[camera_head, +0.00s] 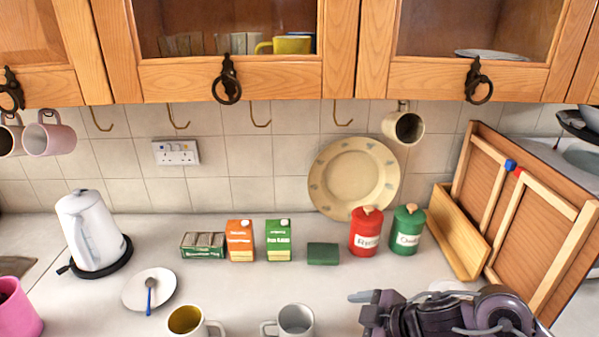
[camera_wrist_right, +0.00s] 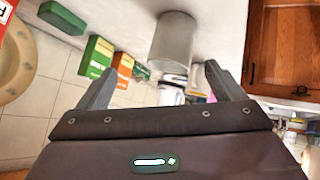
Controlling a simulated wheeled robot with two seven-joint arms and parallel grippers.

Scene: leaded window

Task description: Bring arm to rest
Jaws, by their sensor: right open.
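My right arm (camera_head: 450,312) comes in at the lower right of the head view. Its gripper (camera_head: 358,312) points left, towards a grey mug (camera_head: 297,319), with a gap between. In the right wrist view the fingers of the right gripper (camera_wrist_right: 158,84) are spread with nothing held. The grey mug (camera_wrist_right: 174,42) is beyond the fingertips there, apart from them. My left gripper is in neither view.
A yellow-lined mug (camera_head: 186,321), a saucer with a spoon (camera_head: 135,290) and a kettle (camera_head: 88,228) stand left. Cartons (camera_head: 278,240), a green block (camera_head: 323,254), a red canister (camera_head: 366,232) and a green canister (camera_head: 407,229) line the back. A wooden rack (camera_head: 515,215) stands right.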

